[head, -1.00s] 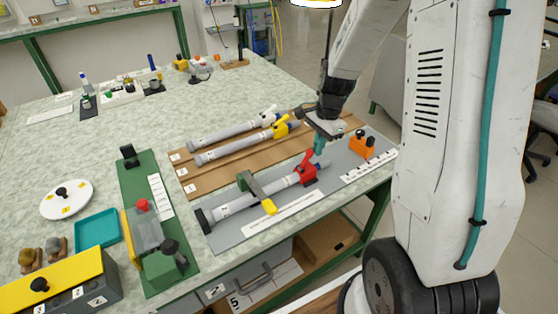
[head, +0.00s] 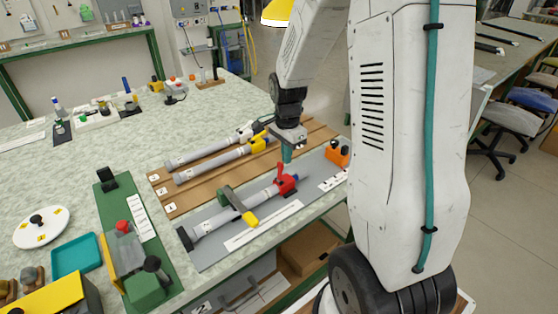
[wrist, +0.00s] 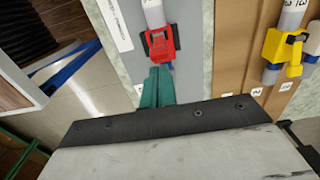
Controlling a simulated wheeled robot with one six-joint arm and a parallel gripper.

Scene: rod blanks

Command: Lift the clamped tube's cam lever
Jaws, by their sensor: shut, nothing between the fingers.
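The clamped tube (head: 215,221) lies on a grey board, held by a green bracket with a yellow handle (head: 238,206). Its red cam lever (head: 281,173) sticks up at the tube's right end. The red cam part also shows at the top of the wrist view (wrist: 160,46). My gripper (head: 287,154) points down just above and beside the lever, with its teal fingers together and empty. In the wrist view the fingertips (wrist: 158,72) are right by the near edge of the red part. I cannot tell whether they touch it.
Two more grey tubes, one with a yellow lever (head: 258,142) and one with a white lever (head: 245,131), lie on the brown board (head: 170,209) behind. An orange block (head: 337,153) stands at the grey board's right end. A green fixture (head: 115,205) is left.

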